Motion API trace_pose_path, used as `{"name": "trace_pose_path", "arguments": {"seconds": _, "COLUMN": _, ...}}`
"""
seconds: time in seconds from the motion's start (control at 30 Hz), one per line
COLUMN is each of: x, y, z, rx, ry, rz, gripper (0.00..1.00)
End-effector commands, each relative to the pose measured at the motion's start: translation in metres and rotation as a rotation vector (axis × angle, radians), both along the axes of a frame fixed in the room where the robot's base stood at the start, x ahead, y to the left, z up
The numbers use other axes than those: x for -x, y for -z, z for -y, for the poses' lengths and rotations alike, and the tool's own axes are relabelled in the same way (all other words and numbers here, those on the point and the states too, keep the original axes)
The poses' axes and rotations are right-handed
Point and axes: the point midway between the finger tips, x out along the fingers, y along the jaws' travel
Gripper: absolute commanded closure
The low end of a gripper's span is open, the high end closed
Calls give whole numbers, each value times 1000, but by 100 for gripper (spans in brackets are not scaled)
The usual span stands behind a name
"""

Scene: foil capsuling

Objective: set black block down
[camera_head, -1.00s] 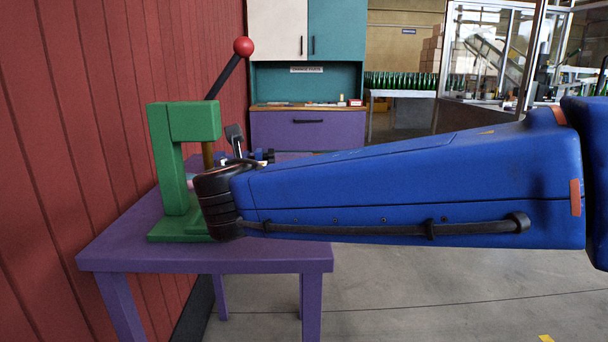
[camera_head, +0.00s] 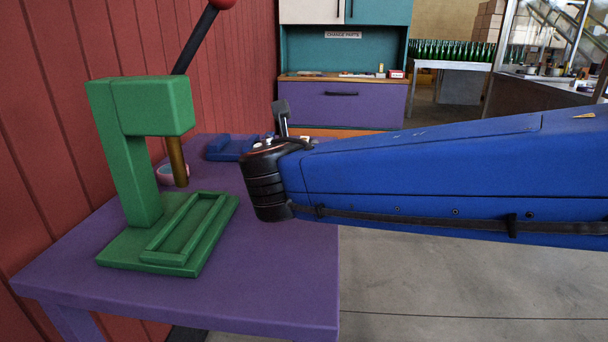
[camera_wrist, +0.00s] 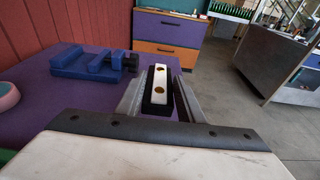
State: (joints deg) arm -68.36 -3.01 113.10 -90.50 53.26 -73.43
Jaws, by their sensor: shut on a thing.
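The black block (camera_wrist: 157,109) has a white top face with two brass-coloured round spots. It sits between the two grey fingers of my gripper (camera_wrist: 159,95) in the wrist view, and the gripper is shut on it. The block is over or near the right side of the purple table; I cannot tell whether its underside touches anything. In the head view my blue arm reaches in from the right and its black wrist is over the table's right part. The block and fingers are not clearly visible there.
A green press (camera_head: 140,190) with a tray-like base stands on the purple table (camera_head: 270,290). A blue fixture (camera_head: 226,148) lies at the back; it also shows left of my gripper in the wrist view (camera_wrist: 85,66). A pink round item (camera_head: 164,173) is behind the press. The table front is clear.

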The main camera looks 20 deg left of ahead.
Motion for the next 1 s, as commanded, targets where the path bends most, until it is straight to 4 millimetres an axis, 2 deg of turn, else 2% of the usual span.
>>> {"name": "trace_pose_path", "arguments": {"seconds": 0.1, "x": 0, "y": 17, "z": 0, "rx": 2, "ry": 0, "rz": -1, "gripper": 91}}
{"name": "trace_pose_path", "arguments": {"seconds": 0.37, "x": 0, "y": 35, "z": 0, "rx": 1, "ry": 0, "rz": 0, "gripper": 91}}
{"name": "trace_pose_path", "arguments": {"seconds": 0.6, "x": 0, "y": 63, "z": 0, "rx": 0, "ry": 0, "rz": -1, "gripper": 91}}
{"name": "trace_pose_path", "arguments": {"seconds": 1.0, "x": 0, "y": 67, "z": 0, "rx": -1, "ry": 0, "rz": 0, "gripper": 91}}
